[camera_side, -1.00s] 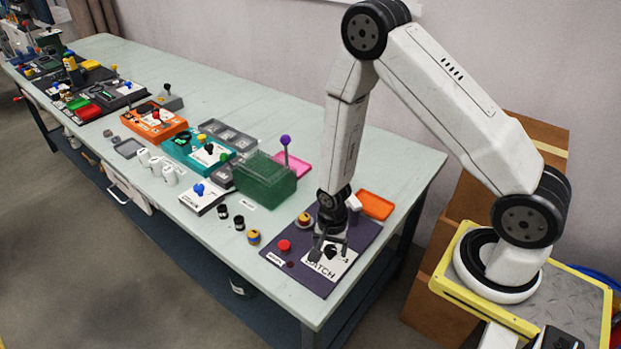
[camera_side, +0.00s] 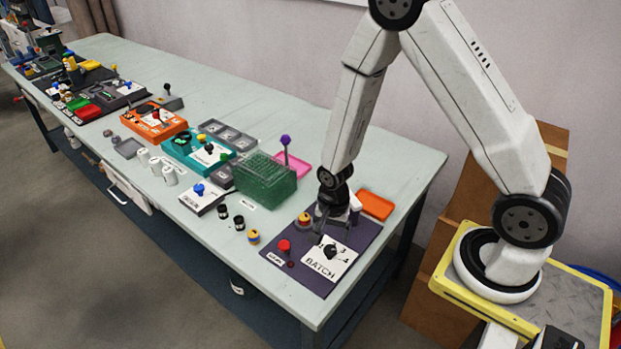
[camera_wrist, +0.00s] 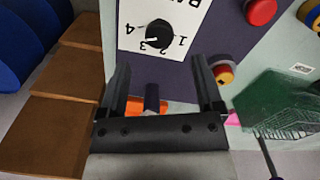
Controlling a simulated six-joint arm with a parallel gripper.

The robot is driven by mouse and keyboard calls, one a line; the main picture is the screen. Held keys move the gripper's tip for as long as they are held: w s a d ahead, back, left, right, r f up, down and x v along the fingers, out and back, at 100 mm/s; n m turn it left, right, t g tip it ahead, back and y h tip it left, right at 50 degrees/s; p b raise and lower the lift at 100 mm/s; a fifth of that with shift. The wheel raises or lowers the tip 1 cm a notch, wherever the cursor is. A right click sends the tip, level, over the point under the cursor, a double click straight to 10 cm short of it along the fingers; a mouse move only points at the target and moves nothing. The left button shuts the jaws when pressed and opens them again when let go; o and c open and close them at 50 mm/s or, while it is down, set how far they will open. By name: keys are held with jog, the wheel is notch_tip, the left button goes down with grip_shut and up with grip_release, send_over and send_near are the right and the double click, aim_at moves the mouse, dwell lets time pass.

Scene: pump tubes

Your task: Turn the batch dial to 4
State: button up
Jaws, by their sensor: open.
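The batch dial (camera_side: 330,251) is a black round knob on a white BATCH plate (camera_side: 322,268) numbered 1 to 4. In the wrist view the dial (camera_wrist: 159,34) carries a white pointer line that appears to point at 3. My gripper (camera_side: 322,230) is up and behind the dial in the side view, clear of it. In the wrist view its two dark fingers (camera_wrist: 161,68) are apart with nothing between them at the tips, and the dial lies beyond them.
The plate is on a dark purple panel (camera_side: 299,275) with a red button (camera_side: 284,246) left of it. A yellow-and-red knob (camera_side: 304,219), an orange tray (camera_side: 375,205) and a green rack (camera_side: 265,180) stand near my gripper.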

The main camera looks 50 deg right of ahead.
jog(key=shift+r, duration=1.05)
jog(key=shift+r, duration=0.4)
notch_tip(320, 180, up, 7)
jog(key=n+t, duration=0.1)
jog(key=n, duration=0.5)
notch_tip(320, 180, up, 6)
jog(key=n+t, duration=0.2)
jog(key=n, duration=0.6)
send_over(332, 252)
jog(key=s, duration=0.3)
jog(key=shift+s+a+r, duration=0.15)
jog(key=shift+a, duration=0.1)
